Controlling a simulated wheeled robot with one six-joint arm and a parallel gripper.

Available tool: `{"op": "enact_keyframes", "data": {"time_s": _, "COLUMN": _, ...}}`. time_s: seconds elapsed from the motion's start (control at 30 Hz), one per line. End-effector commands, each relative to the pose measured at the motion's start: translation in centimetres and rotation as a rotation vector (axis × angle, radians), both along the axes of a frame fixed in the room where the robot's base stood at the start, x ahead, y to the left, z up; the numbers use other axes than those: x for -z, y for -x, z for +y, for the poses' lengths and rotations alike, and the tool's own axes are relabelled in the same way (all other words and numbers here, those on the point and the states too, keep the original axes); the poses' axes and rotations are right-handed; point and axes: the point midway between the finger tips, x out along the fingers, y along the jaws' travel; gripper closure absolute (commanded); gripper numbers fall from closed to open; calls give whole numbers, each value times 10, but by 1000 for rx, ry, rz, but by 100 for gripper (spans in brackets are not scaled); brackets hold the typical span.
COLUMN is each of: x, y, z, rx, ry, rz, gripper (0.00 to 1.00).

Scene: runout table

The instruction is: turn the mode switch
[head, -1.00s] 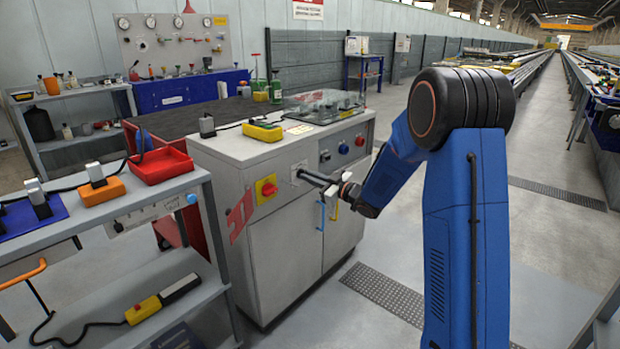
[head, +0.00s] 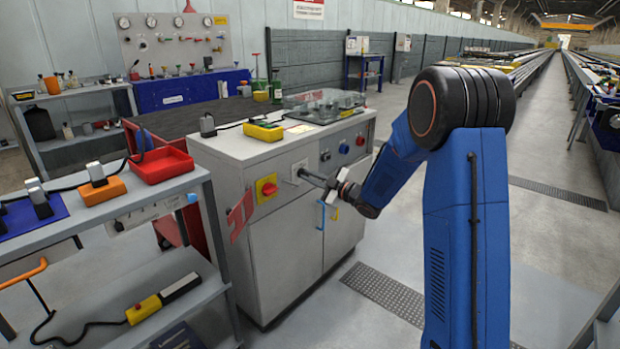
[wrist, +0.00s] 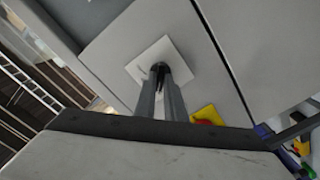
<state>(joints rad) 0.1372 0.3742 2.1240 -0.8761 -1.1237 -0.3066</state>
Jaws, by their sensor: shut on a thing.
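The mode switch sits on a pale square plate (head: 299,171) on the front of the grey cabinet (head: 265,245). My gripper (head: 304,174) reaches it from the right, with its long fingers at the middle of the plate. In the wrist view the two fingers (wrist: 160,70) are close together and shut on a small dark switch knob in front of the white plate (wrist: 143,66). The fingers hide most of the knob, so its exact angle cannot be told.
A blue button (head: 343,149) and a red button (head: 360,140) are to the right. A blue door handle (head: 322,216) lies just below my gripper.

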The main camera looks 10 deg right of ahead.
Motion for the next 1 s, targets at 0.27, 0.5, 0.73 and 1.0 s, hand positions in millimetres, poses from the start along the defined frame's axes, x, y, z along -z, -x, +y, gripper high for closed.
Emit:
{"op": "enact_keyframes", "data": {"time_s": 0.27, "x": 1, "y": 1, "z": 0, "rx": -1, "ry": 0, "rz": 1, "gripper": 100}}
{"op": "enact_keyframes", "data": {"time_s": 0.5, "x": 1, "y": 0, "z": 0, "rx": -1, "ry": 0, "rz": 1, "gripper": 72}}
{"op": "enact_keyframes", "data": {"time_s": 0.73, "x": 0, "y": 2, "z": -2, "rx": 0, "ry": 0, "rz": 0, "gripper": 72}}
{"op": "enact_keyframes", "data": {"time_s": 1.0, "x": 0, "y": 31, "z": -24, "rx": 2, "ry": 0, "rz": 1, "gripper": 72}}
